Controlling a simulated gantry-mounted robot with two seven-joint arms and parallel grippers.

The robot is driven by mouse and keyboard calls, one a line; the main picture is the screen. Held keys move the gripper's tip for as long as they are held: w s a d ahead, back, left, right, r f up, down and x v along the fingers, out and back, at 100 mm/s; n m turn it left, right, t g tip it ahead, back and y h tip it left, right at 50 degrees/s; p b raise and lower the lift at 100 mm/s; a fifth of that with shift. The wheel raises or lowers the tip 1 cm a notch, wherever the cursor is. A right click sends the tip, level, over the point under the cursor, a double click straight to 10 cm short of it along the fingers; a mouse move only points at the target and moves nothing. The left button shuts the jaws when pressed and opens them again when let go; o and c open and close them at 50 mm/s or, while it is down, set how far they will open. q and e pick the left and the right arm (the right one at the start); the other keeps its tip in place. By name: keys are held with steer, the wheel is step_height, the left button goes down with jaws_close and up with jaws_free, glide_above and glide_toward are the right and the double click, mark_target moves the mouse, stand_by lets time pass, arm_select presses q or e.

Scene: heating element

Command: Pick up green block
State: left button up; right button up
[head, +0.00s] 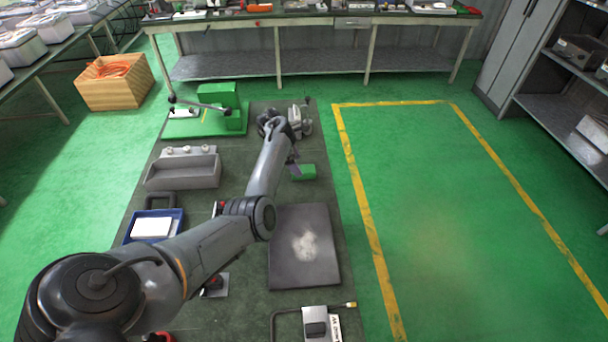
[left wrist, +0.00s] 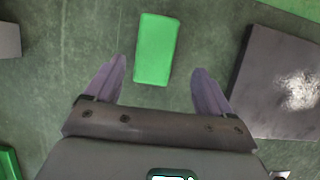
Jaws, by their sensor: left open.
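The green block (head: 304,172) lies on the dark green work mat in the head view, just right of my left gripper (head: 293,165). In the left wrist view the green block (left wrist: 156,50) lies beyond the fingertips, roughly centred between them and slightly turned. My left gripper (left wrist: 158,72) is open and empty, with its two purple-grey fingers spread wider than the block. It appears to be above the mat, not touching the block. My right gripper is in neither view.
A dark plate (head: 285,270) with a pale worn patch lies near the block. A green press-like stand (head: 222,108) is behind to the left, with a grey tray (head: 183,173) and a blue bin (head: 178,218) at the left. Bare mat surrounds the block.

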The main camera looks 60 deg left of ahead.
mark_target(302, 169)
arm_select(q)
steer(key=x, duration=0.1)
steer(key=b+x, duration=0.1)
steer(key=x, duration=0.2)
steer(key=shift+w+a+f+b, duration=0.1)
steer(key=shift+w+a+b, duration=0.2)
steer(key=shift+w+d+f, duration=0.15)
steer(key=shift+w+f, duration=0.05)
steer(key=shift+f, duration=0.35)
steer(key=c, duration=1.1)
steer(key=shift+c, duration=0.2)
steer(key=shift+r, duration=0.2)
